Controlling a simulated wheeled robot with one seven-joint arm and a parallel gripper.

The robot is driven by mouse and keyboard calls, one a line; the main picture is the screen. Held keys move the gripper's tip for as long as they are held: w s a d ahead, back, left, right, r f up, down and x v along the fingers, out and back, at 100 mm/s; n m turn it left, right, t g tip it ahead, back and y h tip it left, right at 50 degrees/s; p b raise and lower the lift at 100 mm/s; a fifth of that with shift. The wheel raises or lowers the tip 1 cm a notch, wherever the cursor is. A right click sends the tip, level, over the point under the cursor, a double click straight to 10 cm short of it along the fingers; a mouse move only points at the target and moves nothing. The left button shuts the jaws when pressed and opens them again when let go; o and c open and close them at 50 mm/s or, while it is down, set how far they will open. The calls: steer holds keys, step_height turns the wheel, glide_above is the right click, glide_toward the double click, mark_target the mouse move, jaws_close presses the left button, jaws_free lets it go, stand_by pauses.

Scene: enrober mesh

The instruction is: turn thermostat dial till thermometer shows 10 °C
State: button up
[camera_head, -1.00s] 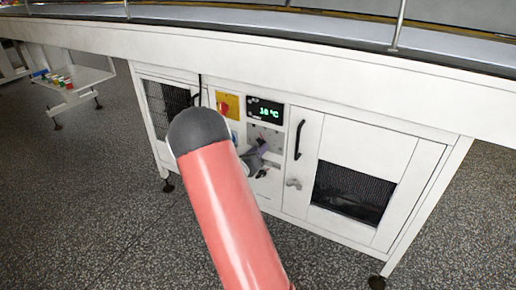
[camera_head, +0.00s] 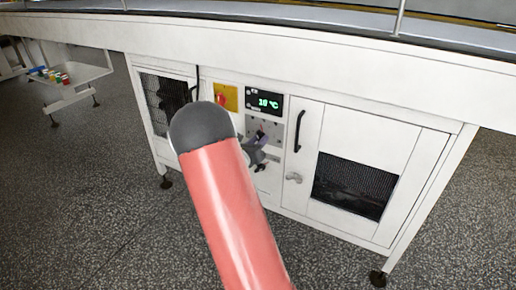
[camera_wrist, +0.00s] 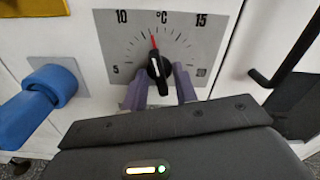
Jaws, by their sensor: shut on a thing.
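The thermostat dial (camera_wrist: 158,70) is a black knob on a grey scale plate (camera_wrist: 110,47) marked 5, 10, 15 and 20 °C. Its white line points up and slightly left. A red pointer above it lies between 10 and 15. My gripper (camera_wrist: 161,88) has its purple fingers on both sides of the knob, shut on it. In the head view, my gripper (camera_head: 259,139) is partly hidden behind my arm. The thermometer display (camera_head: 265,104) shows green digits that look like 10 °C, but the second digit is blurred.
A blue handle (camera_wrist: 45,97) sticks out left of the dial. A black door handle (camera_head: 299,131) stands to its right. A red knob on a yellow plate (camera_head: 231,97) is beside the display. A small side table (camera_head: 85,76) with coloured items stands far left.

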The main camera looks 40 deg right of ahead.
steer(key=shift+m+b, duration=0.7)
steer(key=shift+m, duration=0.3)
steer(key=o, duration=0.6)
steer(key=v, duration=0.8)
